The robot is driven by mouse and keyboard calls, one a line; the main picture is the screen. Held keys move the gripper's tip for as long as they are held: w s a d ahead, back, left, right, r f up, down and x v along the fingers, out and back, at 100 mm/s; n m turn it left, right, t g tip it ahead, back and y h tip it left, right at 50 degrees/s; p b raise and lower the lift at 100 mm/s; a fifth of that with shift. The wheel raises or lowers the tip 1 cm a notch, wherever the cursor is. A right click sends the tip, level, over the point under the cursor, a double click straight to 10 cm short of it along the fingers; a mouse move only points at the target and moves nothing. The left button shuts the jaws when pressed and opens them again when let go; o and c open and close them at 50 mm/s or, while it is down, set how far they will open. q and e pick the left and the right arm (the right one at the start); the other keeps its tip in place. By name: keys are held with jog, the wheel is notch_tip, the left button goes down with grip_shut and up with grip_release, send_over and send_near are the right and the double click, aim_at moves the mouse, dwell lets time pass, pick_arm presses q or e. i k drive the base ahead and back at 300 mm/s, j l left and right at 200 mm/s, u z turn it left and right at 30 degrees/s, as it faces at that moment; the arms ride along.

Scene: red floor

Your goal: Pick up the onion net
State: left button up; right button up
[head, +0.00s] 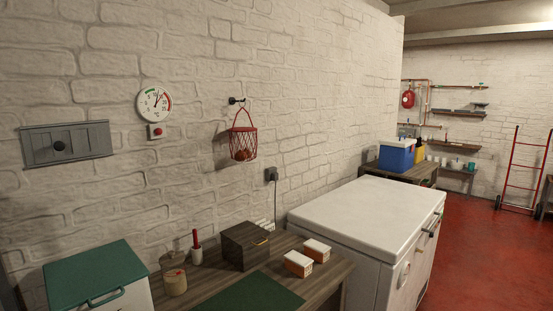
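The onion net (243,144) is a red mesh basket-shaped net with a looped handle. It hangs from a dark hook (236,100) on the white brick wall, above the wooden table. Something brownish-orange lies at its bottom, too small to tell in detail. Neither of my grippers shows in the head view.
Below the net stands a wooden table (322,273) with a dark box (245,246), two small orange-and-white boxes and a green mat (249,295). A white chest freezer (365,215) stands to its right. A green-lidded box (95,273) is at front left. Red floor (475,245) is open at right.

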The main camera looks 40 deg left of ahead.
aim_at(240, 156)
jog(key=i+u, duration=0.15)
jog(key=i, duration=0.25)
jog(key=i+l+u, duration=0.2)
jog(key=i, duration=0.2)
jog(key=i+l+u, duration=0.15)
jog(key=i, duration=0.3)
